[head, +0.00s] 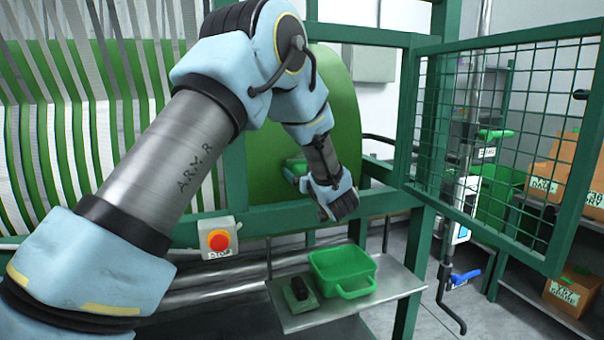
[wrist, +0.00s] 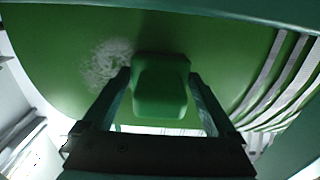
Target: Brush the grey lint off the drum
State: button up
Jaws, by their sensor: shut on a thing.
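The drum (head: 335,105) is a large green round surface behind the frame bars; it also fills the upper part of the wrist view (wrist: 225,50). A patch of grey lint (wrist: 107,63) clings to the drum, just left of my gripper in the wrist view; my arm or the frame hides it in the head view. My gripper (wrist: 159,80) is shut on a green block-like brush (wrist: 160,98), held at the drum face. Its bristles are hidden, and I cannot tell whether it touches the drum. The brush partly shows in the head view (head: 294,167).
A metal shelf (head: 385,289) below holds a green bin (head: 342,270) and a green pad with a black grip (head: 301,293). A red stop button (head: 219,241) sits on the green frame. A mesh door (head: 500,140) stands open at right. Green and white webbing (head: 75,120) hangs at left.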

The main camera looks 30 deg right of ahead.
jog(key=shift+w, duration=0.55)
jog(key=shift+d, duration=0.2)
